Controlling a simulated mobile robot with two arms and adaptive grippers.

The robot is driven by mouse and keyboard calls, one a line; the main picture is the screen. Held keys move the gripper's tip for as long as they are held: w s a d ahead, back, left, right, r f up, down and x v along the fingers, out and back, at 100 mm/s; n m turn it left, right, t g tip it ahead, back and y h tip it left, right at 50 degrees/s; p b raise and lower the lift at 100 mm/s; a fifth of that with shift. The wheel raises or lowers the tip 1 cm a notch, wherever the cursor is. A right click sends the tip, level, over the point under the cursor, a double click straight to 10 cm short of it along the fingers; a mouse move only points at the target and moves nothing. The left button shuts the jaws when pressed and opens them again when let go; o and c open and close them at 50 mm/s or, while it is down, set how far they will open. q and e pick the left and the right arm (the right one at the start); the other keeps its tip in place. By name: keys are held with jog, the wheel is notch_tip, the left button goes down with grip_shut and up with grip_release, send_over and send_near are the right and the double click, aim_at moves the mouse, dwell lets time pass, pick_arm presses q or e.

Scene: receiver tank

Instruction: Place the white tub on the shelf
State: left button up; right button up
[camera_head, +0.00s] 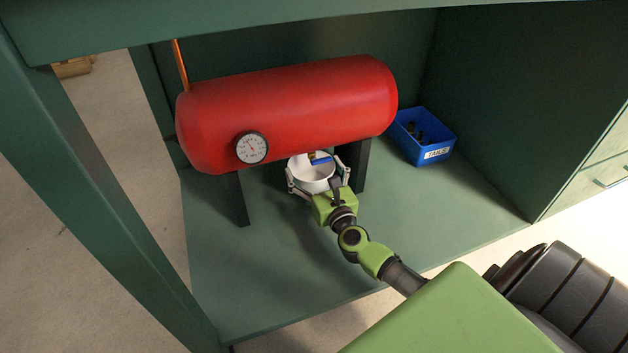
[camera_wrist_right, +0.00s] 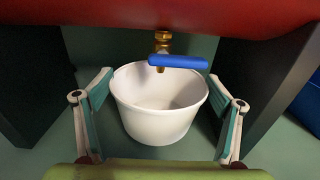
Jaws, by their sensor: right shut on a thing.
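The white tub (camera_head: 312,176) is upright under the red tank (camera_head: 290,105), just below its brass valve with a blue lever (camera_head: 320,161). It looks empty inside in the right wrist view (camera_wrist_right: 158,118), where the blue lever (camera_wrist_right: 178,62) crosses above its far rim. My right gripper (camera_head: 316,180) is shut on the tub, one finger on each side. I cannot tell whether the tub's base touches the green shelf (camera_head: 290,265). My left gripper is not in view.
Dark tank legs (camera_head: 236,200) stand on both sides of the tub. A blue bin labelled TAILS (camera_head: 424,137) sits at the right on the shelf. A round gauge (camera_head: 251,147) is on the tank's front. The front of the shelf is clear. A green post (camera_head: 100,200) stands at left.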

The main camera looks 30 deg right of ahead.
aim_at(314, 178)
notch_tip(314, 178, down, 3)
jog(key=shift+s+f+b, duration=0.1)
jog(key=shift+f+b, duration=0.1)
jog(key=shift+b, duration=0.95)
jog(key=shift+f, duration=0.25)
jog(key=shift+r, duration=0.2)
jog(key=shift+f, duration=0.15)
jog(key=o, duration=1)
jog(key=shift+o, duration=0.2)
